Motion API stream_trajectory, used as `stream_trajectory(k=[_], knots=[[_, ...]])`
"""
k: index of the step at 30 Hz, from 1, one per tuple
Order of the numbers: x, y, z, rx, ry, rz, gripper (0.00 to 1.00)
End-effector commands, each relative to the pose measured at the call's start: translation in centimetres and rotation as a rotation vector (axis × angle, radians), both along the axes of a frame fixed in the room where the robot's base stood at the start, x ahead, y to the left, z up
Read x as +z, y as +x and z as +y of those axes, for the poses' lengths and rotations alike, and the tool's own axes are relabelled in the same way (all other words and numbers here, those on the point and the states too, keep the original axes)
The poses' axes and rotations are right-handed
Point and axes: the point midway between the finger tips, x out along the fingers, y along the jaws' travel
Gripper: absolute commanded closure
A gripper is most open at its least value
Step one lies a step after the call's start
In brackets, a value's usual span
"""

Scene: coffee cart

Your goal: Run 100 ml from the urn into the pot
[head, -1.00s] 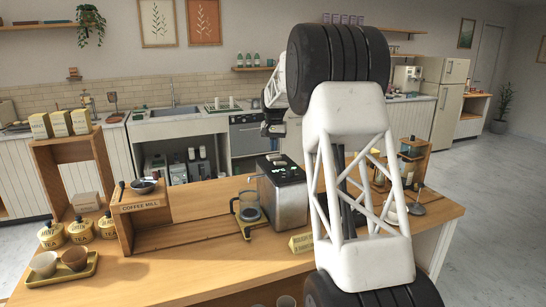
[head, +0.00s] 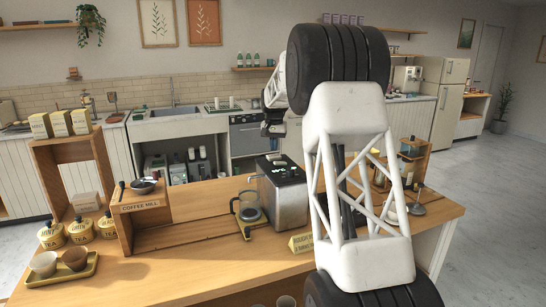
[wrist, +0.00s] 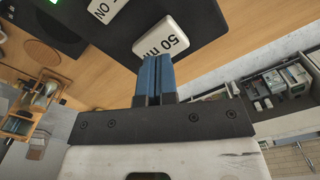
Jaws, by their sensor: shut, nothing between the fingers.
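The urn (head: 288,203) is a silver box with a black top, standing on the wooden counter. A glass pot (head: 248,208) with a dark handle stands at its left side, under the spout. I cannot tell whether it holds liquid. In the wrist view, the urn's black panel (wrist: 125,28) carries a white "50 ml" button (wrist: 168,38) and a white button ending in "ON" (wrist: 105,9). My gripper (wrist: 153,60) is shut and empty, its blue fingertips at the "50 ml" button's edge. I cannot tell whether they touch it. The fingertips are not clear in the head view.
Tea canisters (head: 80,231) and a tray with cups (head: 62,270) are at the far left. A small sign (head: 301,242) stands in front of the urn. A wooden rack (head: 412,160) is to the right, partly behind my arm.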

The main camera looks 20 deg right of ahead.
Motion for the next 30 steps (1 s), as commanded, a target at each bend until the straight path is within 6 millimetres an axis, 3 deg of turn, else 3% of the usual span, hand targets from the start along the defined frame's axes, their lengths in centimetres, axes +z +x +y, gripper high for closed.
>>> stream_trajectory(k=[30], knots=[[-0.99, 0.01, 0.00, 0.000, 0.000, 0.000, 1.00]])
